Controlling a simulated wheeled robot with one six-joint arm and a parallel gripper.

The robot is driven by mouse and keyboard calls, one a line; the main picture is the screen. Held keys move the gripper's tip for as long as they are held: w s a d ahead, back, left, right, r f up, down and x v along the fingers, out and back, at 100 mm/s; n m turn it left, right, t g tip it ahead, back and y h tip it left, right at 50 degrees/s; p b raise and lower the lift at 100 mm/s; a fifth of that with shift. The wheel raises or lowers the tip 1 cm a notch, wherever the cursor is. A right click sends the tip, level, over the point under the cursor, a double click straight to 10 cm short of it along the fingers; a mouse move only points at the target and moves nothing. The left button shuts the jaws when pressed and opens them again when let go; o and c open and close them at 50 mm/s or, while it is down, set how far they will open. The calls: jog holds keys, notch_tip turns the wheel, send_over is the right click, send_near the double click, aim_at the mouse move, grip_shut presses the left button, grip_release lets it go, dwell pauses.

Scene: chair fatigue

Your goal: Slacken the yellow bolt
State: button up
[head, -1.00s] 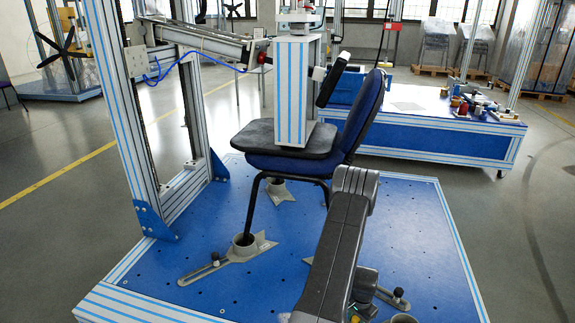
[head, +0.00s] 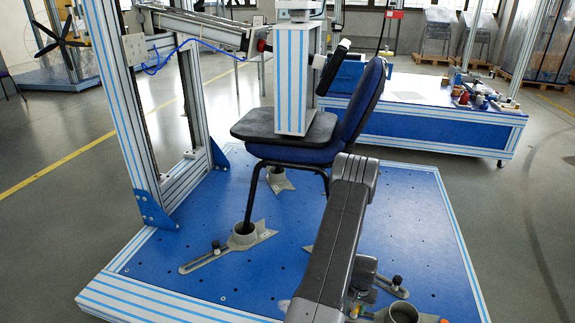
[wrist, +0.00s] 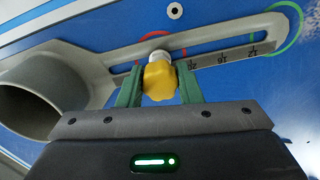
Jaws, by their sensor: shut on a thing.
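The yellow bolt (wrist: 159,83) is a lobed knob in the middle of the wrist view. It sits on a pale collar at the slot of a grey slotted clamp arm (wrist: 225,43). My gripper (wrist: 160,88) has its two green fingers on either side of the knob and is shut on it.
A grey cup (wrist: 38,92) joins the clamp arm at the left. The blue platform (head: 215,285) carries a chair (head: 358,115) with its legs in similar cups. A black-knobbed clamp (head: 215,254) lies front left. A frame post (head: 120,110) stands at the left.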

jog(key=n, duration=0.4)
dwell(0.3)
jog(key=o, duration=1)
jog(key=m, duration=0.4)
